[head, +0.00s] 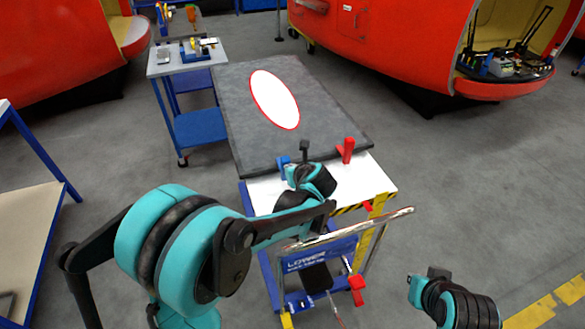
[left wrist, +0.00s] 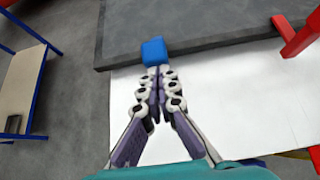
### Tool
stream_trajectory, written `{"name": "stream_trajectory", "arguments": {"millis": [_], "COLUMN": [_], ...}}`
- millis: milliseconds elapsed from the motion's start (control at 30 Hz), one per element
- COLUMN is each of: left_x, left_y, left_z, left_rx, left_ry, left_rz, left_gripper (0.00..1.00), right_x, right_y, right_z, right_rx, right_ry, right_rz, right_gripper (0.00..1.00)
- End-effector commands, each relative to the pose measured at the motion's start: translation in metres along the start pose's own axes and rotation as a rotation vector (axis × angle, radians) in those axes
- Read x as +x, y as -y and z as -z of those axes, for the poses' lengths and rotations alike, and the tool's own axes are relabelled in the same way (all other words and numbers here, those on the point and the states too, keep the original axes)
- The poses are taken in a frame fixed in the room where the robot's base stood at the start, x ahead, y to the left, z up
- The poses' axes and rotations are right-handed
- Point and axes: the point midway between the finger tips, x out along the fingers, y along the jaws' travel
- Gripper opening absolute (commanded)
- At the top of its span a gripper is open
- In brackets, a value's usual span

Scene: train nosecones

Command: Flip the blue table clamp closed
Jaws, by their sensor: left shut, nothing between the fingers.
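The blue table clamp (head: 284,161) stands at the near edge of the dark grey panel, left of the red clamp. In the left wrist view its blue block (left wrist: 153,51) is just beyond my fingertips. Its lower part is hidden there, and I cannot tell whether the fingers touch it. My left gripper (left wrist: 157,73) is shut and empty, over the white table top (left wrist: 235,100). In the head view my left wrist covers part of the clamp area. My right gripper (head: 437,274) is at the lower right, away from the table; its fingers are not clear.
A red clamp (head: 346,150) stands at the panel's near right edge. The grey panel (head: 230,105) with a white oval covers most of the table. A metal handle bar (head: 385,221) runs along the table's near side. A blue trolley (head: 198,127) stands at the back left.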

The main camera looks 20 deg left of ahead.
Motion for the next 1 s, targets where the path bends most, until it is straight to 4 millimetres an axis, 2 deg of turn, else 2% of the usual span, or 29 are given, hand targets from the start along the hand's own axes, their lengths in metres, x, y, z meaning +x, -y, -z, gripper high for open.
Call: {"name": "stream_trajectory", "arguments": {"millis": [67, 167, 333, 1000], "left_x": [0.001, 0.005, 0.011, 0.014], "left_y": [-0.001, 0.000, 0.000, 0.000], "left_z": [-0.010, -0.014, -0.018, -0.024], "left_rx": [-0.003, -0.002, -0.001, 0.001], "left_ry": [-0.048, -0.101, -0.096, -0.089], "left_rz": [-0.002, -0.001, 0.000, 0.000], "left_gripper": [0.00, 0.00, 0.00, 0.00], "right_x": [-0.009, -0.012, -0.014, -0.015], "right_y": [0.000, 0.000, 0.000, 0.000], "right_z": [0.006, 0.008, 0.010, 0.011], "right_rx": [0.000, 0.000, 0.000, 0.000], "right_ry": [0.000, 0.000, 0.000, 0.000], "right_rz": [0.000, 0.000, 0.000, 0.000], "right_gripper": [0.00, 0.00, 0.00, 0.00]}}
